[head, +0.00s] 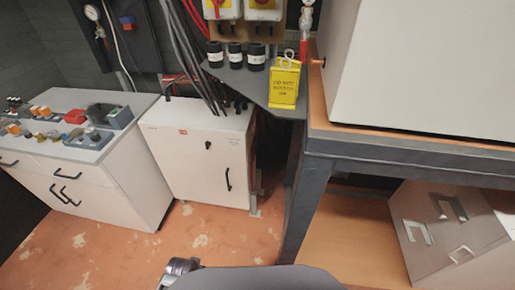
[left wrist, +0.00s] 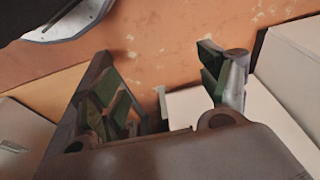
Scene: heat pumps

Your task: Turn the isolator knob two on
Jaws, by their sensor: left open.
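Two isolator switches are cut off by the top edge of the head view. The left isolator (head: 221,9) has a yellow face and a red knob (head: 218,3). The right isolator (head: 264,9) also has a yellow face, with only the bottom of its red knob showing. I cannot read their numbers or tell the knobs' full positions. My left gripper (left wrist: 166,95) shows in the left wrist view with its fingers apart and nothing between them. It points towards the orange floor, away from the isolators. My right gripper is not in view.
Several black cylinders (head: 235,54) line the shelf. A white cabinet (head: 200,150) and a drawer unit (head: 110,170) stand left. A large white box (head: 425,70) rests on a bench at right.

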